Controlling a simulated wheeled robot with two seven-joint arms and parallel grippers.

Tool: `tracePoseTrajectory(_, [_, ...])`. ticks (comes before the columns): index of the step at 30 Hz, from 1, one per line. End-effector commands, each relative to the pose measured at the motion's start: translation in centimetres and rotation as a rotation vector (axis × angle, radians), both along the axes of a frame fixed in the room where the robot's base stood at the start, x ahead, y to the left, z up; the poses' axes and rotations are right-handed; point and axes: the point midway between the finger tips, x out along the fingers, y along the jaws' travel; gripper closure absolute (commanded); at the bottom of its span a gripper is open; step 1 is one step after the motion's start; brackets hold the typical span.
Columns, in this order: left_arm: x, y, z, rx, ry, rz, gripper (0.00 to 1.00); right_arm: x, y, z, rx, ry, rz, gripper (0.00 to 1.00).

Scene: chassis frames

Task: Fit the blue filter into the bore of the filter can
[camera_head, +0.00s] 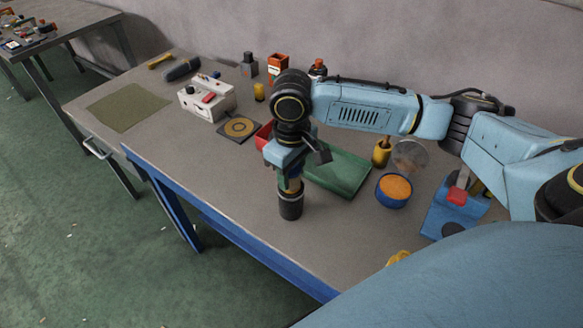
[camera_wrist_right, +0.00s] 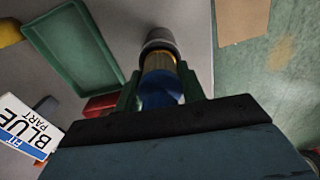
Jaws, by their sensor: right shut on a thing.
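My right gripper (camera_head: 289,174) points down over the front part of the workbench and is shut on the blue filter (camera_wrist_right: 162,90). The filter has a blue upper part between the fingers and a yellowish pleated part below. The dark filter can (camera_head: 290,206) stands upright on the bench directly below the gripper; its grey rim also shows in the right wrist view (camera_wrist_right: 158,38). The filter's lower end is at the can's mouth and in line with it. I cannot tell how deep it sits, as the bore is hidden. My left gripper is not in view.
A green tray (camera_head: 345,177) lies just right of the can, with a red bin (camera_head: 264,136) behind. A blue bowl of orange bits (camera_head: 394,190) and a blue block-like fixture (camera_head: 447,212) stand further right. A white control box (camera_head: 207,99) is back left.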

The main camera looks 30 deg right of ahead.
Motion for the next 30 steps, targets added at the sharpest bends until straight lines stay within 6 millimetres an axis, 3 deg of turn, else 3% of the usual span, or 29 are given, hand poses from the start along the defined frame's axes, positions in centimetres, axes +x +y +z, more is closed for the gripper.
tracePoseTrajectory(7, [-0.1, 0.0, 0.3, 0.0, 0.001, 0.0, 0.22, 0.0, 0.0, -0.5, 0.0, 0.001, 0.0, 0.83])
tracePoseTrajectory(8, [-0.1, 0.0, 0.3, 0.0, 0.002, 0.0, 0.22, 0.0, 0.0, -0.5, 0.0, 0.001, 0.0, 0.58])
tracePoseTrajectory(12, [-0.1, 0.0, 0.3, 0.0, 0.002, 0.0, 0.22, 0.0, 0.0, -0.5, 0.0, 0.001, 0.0, 0.39])
tracePoseTrajectory(23, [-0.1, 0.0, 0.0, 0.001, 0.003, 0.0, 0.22, 0.0, 0.0, -0.2, 0.0, -0.001, 0.0, 0.38])
tracePoseTrajectory(26, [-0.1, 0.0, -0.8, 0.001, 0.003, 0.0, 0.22, 0.1, 0.0, 0.6, -0.001, -0.003, 0.002, 0.38])
tracePoseTrajectory(30, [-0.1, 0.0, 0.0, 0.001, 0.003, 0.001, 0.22, 0.0, 0.0, 3.8, 0.001, -0.004, 0.0, 0.38])
